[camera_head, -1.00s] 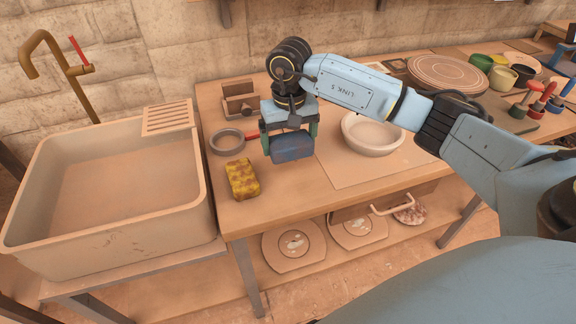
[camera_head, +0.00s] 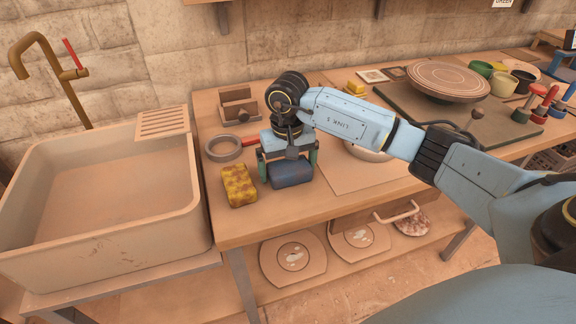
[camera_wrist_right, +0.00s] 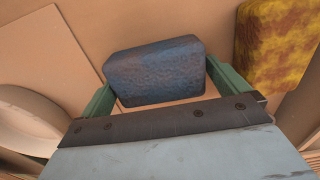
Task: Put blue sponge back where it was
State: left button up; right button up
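The blue sponge (camera_head: 291,173) is at the front left part of the table, just right of the yellow sponge (camera_head: 239,186). My right gripper (camera_head: 289,166) points down with its green fingers on both sides of the blue sponge. In the right wrist view the blue sponge (camera_wrist_right: 156,72) sits between the fingertips (camera_wrist_right: 158,78), which appear to touch its ends. It is on the tabletop or very close above it; I cannot tell which. The yellow sponge also shows in the wrist view (camera_wrist_right: 275,45). My left gripper is not in view.
A sink (camera_head: 100,195) stands left of the table (camera_head: 240,226). A round pan (camera_head: 223,148) and a wooden holder (camera_head: 238,104) lie behind the sponges. A pale bowl (camera_head: 362,151) is partly hidden by my right arm. Pots and tools stand at the far right.

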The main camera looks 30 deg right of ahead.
aim_at(287, 164)
jog(key=shift+r+p, duration=0.35)
jog(key=shift+r, duration=0.05)
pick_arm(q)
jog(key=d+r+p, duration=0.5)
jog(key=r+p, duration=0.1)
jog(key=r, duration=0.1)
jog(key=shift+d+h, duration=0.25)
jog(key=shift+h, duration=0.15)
pick_arm(e)
notch_tip(287, 164, up, 12)
jog(key=shift+f, duration=0.2)
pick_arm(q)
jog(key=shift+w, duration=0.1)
